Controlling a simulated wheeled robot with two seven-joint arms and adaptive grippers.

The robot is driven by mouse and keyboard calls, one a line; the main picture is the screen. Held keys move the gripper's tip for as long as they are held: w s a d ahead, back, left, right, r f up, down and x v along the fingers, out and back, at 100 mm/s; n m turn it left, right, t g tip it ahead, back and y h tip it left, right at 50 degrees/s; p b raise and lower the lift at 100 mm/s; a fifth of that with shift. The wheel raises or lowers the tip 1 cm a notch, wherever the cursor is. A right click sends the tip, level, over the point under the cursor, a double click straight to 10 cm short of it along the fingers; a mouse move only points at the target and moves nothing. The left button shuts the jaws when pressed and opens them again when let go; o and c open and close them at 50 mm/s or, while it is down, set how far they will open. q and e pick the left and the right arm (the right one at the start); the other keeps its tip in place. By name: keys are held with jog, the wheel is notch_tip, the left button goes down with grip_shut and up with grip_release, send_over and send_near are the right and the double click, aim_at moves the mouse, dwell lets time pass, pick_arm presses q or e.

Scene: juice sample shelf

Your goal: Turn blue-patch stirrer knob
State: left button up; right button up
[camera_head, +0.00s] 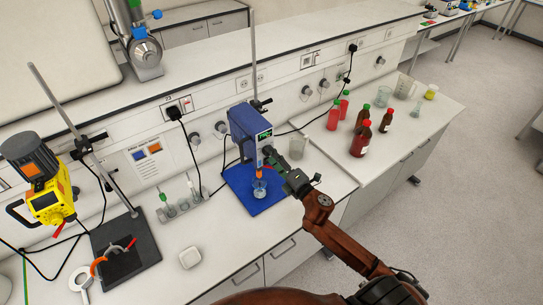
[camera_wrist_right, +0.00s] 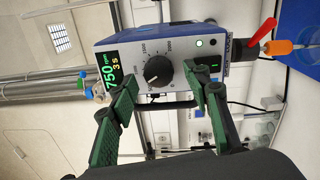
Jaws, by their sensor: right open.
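The blue stirrer (camera_head: 243,130) stands on a rod over a blue base plate (camera_head: 238,184), with a small glass vessel (camera_head: 259,188) beneath it. In the right wrist view its front panel (camera_wrist_right: 190,45) appears sideways, with a round black knob (camera_wrist_right: 158,71) ringed by a number scale. Its display (camera_wrist_right: 112,72) reads 750 rpm and 3 s. My right gripper (camera_head: 272,157) is open in front of this panel. In the right wrist view its green fingertips (camera_wrist_right: 162,77) lie either side of the knob, with gaps visible; depth to the knob is unclear. My left gripper is out of view.
A yellow stirrer (camera_head: 45,195) stands at the left by a black base plate (camera_head: 125,257). Red-capped bottles (camera_head: 361,139) and beakers stand at the right. A vial rack (camera_head: 178,206) is left of the blue plate. The front bench beside the white square dish (camera_head: 190,258) is clear.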

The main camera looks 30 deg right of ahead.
jog(key=s, duration=1.1)
jog(key=shift+d+f, duration=0.15)
jog(key=shift+d, duration=0.3)
